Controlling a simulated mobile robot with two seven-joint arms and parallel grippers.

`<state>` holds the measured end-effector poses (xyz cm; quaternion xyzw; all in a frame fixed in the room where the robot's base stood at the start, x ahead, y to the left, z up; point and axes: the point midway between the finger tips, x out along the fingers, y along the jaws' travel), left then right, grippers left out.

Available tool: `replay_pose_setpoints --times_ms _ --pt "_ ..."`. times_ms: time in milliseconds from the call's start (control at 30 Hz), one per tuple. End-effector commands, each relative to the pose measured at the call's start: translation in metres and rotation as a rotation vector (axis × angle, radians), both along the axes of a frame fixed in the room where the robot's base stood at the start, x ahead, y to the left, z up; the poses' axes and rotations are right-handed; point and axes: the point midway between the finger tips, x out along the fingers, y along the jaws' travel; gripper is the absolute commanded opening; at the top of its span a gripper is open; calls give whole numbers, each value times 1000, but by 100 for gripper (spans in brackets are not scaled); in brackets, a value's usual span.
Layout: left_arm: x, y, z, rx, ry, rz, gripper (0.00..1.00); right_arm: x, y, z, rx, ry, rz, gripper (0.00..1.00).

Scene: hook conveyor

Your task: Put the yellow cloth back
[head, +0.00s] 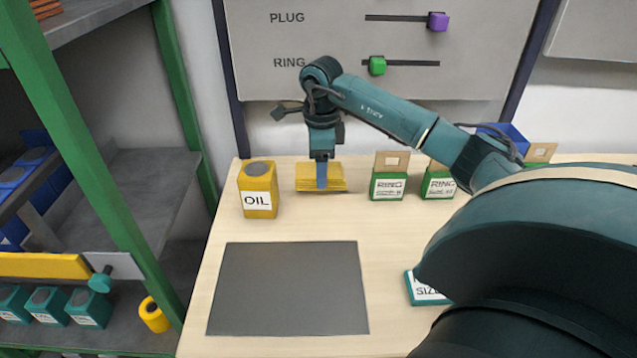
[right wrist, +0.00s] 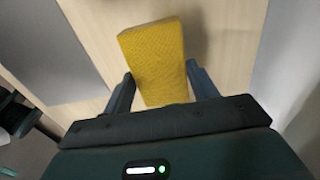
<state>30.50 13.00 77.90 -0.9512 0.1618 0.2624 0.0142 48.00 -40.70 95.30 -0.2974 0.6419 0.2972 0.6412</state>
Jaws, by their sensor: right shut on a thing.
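The yellow cloth (head: 335,182) is at the back of the table, just right of the yellow OIL can (head: 257,190). It also shows in the right wrist view as a folded yellow block (right wrist: 155,60). My right gripper (head: 321,180) points straight down at the cloth and is shut on it, with a finger on each side in the right wrist view (right wrist: 158,90). I cannot tell whether the cloth touches the table. My left gripper does not show.
A dark grey mat (head: 290,288) lies on the table's front left. Two green RING boxes (head: 388,186) stand right of the cloth. A NUT SIZE-like label block (head: 425,288) is partly hidden by my arm. A shelf (head: 150,190) with a green frame stands left.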

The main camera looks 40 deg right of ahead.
Motion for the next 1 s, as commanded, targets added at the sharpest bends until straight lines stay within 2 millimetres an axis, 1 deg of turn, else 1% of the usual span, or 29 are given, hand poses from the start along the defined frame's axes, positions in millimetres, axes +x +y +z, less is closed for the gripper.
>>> replay_pose_setpoints --times_ms 33,167,400,767,800,1000 --pt "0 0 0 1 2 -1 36 0 0 -6 1 1 0 37" --pt "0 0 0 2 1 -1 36 0 0 -14 1 0 1 37" --pt "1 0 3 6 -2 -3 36 0 1 -45 2 1 3 37" --pt "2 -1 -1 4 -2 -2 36 0 0 -51 1 -2 3 37" --pt "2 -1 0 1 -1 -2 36 0 0 -51 0 -1 3 59" --pt "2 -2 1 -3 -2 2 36 0 1 -50 0 -1 3 75"
